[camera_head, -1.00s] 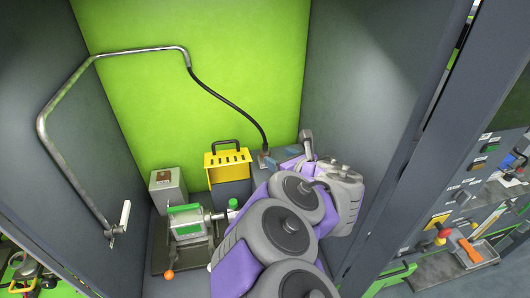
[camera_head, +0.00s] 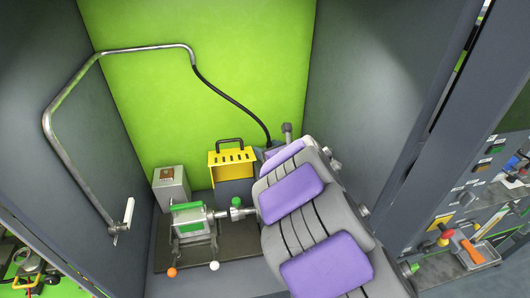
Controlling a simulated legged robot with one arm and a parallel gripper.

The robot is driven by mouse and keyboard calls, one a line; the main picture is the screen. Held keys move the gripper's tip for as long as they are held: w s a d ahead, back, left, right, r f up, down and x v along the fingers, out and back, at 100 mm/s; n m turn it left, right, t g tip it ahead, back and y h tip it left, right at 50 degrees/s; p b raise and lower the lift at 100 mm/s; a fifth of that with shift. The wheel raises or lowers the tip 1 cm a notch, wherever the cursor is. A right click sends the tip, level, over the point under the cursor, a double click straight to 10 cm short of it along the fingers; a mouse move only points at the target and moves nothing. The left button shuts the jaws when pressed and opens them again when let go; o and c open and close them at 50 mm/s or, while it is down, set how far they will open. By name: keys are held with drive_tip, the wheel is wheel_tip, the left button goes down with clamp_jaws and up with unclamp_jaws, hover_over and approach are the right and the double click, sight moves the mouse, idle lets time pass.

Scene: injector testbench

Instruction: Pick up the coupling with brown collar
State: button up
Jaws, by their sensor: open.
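I cannot make out a coupling with a brown collar for certain. A black hose (camera_head: 233,103) hangs from a bent metal pipe (camera_head: 143,49). Its lower end reaches down behind my arm, and whatever is fitted there is hidden. A small brown patch (camera_head: 168,173) shows on top of a grey box (camera_head: 171,188) at the back left, too small to identify. My purple and grey arm covers the right part of the bench. My gripper is hidden behind the arm, so its fingers and their distance from the hose end do not show.
A yellow holder with slots (camera_head: 231,159) stands against the green back wall. A green and grey injector fixture (camera_head: 189,220) sits on the bench at left. Grey booth walls close in both sides. A control panel (camera_head: 460,215) is outside at right.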

drive_tip(key=shift+w+d+f, duration=0.1)
drive_tip(key=shift+w+f, duration=0.2)
drive_tip(key=shift+w, duration=0.35)
drive_tip(key=shift+w+f, duration=0.3)
drive_tip(key=shift+w, duration=0.3)
drive_tip(key=shift+a, duration=0.45)
drive_tip(key=shift+a+f, duration=0.1)
drive_tip(key=shift+a, duration=0.2)
drive_tip(key=shift+c, duration=1.4)
drive_tip(key=shift+d, duration=0.45)
drive_tip(key=c, duration=0.4)
drive_tip(key=shift+a, duration=0.1)
drive_tip(key=c, duration=0.4)
drive_tip(key=shift+o, duration=0.2)
wheel_tip(320, 180, up, 10)
drive_tip(key=p, duration=0.1)
